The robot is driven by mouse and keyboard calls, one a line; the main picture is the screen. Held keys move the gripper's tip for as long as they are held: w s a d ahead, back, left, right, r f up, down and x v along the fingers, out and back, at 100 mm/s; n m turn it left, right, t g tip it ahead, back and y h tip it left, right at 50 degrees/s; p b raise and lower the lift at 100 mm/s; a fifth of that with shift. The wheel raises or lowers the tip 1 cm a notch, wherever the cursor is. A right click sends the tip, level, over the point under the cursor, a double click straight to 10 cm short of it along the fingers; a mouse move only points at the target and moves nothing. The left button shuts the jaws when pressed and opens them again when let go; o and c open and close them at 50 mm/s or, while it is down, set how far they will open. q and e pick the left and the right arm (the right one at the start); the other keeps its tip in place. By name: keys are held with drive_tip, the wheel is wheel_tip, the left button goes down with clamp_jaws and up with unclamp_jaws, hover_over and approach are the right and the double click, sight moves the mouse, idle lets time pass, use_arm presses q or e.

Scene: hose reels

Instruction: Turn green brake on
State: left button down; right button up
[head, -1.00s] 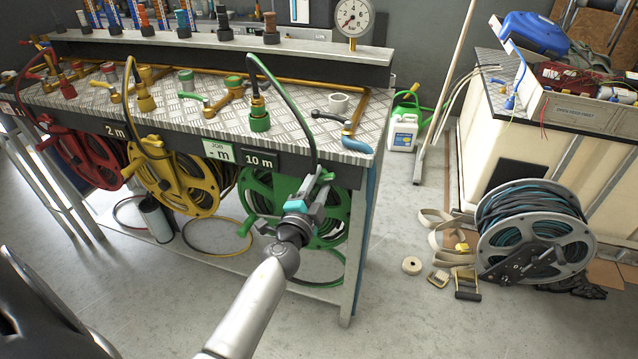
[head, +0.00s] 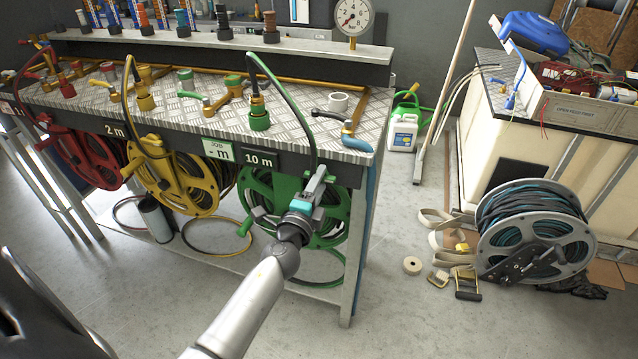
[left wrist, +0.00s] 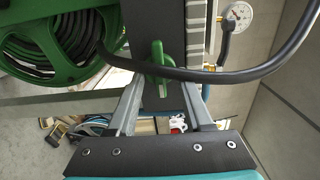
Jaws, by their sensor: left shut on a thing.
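The green hose reel (head: 338,215) hangs under the bench at its right end, below the 10 m label. My left gripper (head: 319,183) is in front of the reel's upper part and partly hides it. In the left wrist view a green lever (left wrist: 159,66), the brake, stands roughly upright between the fingers of my left gripper (left wrist: 160,88). The gripper is shut on this lever. The green reel also shows at the upper left there (left wrist: 50,68). My right gripper is not in view.
A dark hose (head: 290,92) arches from the green fitting (head: 259,117) down past the gripper. The yellow reel (head: 180,186) and red reel (head: 86,158) hang to the left. A loose cable drum (head: 532,230) stands on the floor at right. Floor between is mostly clear.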

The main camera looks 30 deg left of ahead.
use_arm(q)
drive_tip(key=shift+c, duration=1.5)
unclamp_jaws()
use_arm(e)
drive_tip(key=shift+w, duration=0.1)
use_arm(q)
drive_tip(key=shift+s, duration=0.1)
drive_tip(key=b+v, duration=0.2)
drive_tip(key=v, duration=1.3)
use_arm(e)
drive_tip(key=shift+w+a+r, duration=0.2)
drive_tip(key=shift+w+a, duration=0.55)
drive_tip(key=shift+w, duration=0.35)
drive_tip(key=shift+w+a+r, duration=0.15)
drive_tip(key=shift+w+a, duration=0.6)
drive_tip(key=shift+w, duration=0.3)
use_arm(q)
drive_tip(key=shift+d, duration=0.15)
